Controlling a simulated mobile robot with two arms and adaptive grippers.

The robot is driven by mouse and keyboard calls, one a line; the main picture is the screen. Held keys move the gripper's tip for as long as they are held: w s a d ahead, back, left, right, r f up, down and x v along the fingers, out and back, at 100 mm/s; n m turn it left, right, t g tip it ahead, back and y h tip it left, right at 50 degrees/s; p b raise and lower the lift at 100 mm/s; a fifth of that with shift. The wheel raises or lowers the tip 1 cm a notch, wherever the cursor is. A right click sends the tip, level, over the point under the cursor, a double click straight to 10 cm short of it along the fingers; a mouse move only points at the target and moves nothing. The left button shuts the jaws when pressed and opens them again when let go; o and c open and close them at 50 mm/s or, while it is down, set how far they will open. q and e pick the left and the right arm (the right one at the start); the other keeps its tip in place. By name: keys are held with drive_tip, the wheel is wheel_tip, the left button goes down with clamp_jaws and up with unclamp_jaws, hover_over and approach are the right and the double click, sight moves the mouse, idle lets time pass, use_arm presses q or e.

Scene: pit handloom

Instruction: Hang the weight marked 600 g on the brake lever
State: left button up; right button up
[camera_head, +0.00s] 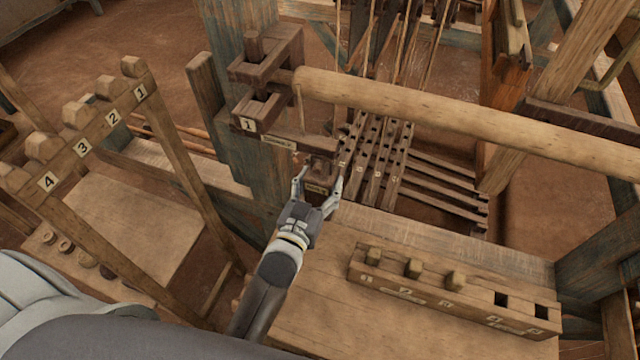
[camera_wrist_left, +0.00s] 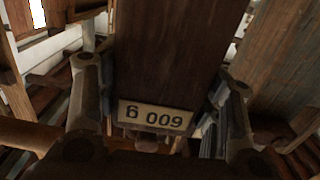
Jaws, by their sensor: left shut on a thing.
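My left gripper (camera_head: 318,192) is shut on a dark wooden block, the weight (camera_head: 321,168). In the left wrist view the weight (camera_wrist_left: 168,60) fills the middle, between the two fingers (camera_wrist_left: 155,125), and its pale label reads 600 g upside down. The brake lever appears to be the dark bar (camera_head: 305,141) with a small pale label, running right from the post bracket. The weight is upright at the bar's right end, just below or in front of it. I cannot tell whether the weight hangs on it or touches it. My right gripper is not in view.
A round wooden beam (camera_head: 450,115) crosses behind and right of the weight. A dark bracket marked 1 (camera_head: 262,115) stands to the left. A slotted block with pegs (camera_head: 455,295) lies on the bench (camera_head: 400,335). A numbered rack (camera_head: 110,120) stands left. Treadle-like slats (camera_head: 375,165) are behind.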

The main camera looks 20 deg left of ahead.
use_arm(q)
drive_tip(key=shift+w+a, duration=0.1)
drive_tip(key=shift+w, duration=0.1)
drive_tip(key=o, duration=1.6)
drive_tip(key=shift+s, duration=0.15)
drive_tip(key=shift+f, duration=0.15)
drive_tip(key=s, duration=1.2)
drive_tip(key=shift+a+r, duration=0.3)
drive_tip(key=shift+r, duration=0.05)
